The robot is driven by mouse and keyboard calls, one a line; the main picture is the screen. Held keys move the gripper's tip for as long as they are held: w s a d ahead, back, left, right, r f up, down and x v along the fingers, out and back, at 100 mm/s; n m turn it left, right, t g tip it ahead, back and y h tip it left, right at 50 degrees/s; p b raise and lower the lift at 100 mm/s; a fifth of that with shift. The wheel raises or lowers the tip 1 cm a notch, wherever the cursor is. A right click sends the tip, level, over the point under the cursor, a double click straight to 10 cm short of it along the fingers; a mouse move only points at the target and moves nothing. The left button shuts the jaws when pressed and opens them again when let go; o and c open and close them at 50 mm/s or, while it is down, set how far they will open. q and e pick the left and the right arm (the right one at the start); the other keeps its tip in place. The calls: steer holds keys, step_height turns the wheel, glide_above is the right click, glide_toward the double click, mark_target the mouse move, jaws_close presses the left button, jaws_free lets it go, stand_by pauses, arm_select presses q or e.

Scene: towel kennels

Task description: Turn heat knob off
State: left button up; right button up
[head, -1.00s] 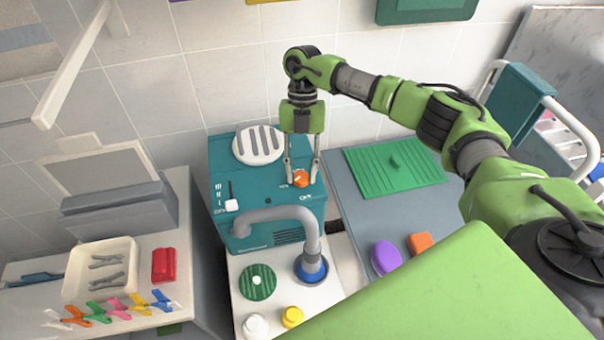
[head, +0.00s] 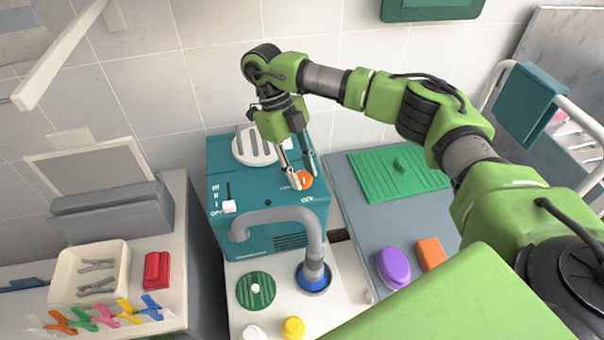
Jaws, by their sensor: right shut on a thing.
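The orange heat knob (head: 305,180) sits on the teal machine (head: 255,218), near the right side of its top face. A pale mark shows on the knob. My right gripper (head: 305,183) reaches down from above with its fingers on either side of the knob, shut on it. The gripper is tilted, with its wrist to the upper left of the knob. My left gripper is not in view.
A grey hose (head: 285,213) arches in front of the machine into a blue ring (head: 313,278). A green ribbed panel (head: 398,172) lies on the grey surface to the right.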

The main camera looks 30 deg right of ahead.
steer(key=shift+n+h+b, duration=0.3)
steer(key=shift+n, duration=0.6)
steer(key=o, duration=1.1)
steer(key=shift+a, duration=0.1)
steer(key=v, duration=0.7)
steer(key=shift+r, duration=0.25)
steer(key=shift+f, duration=0.1)
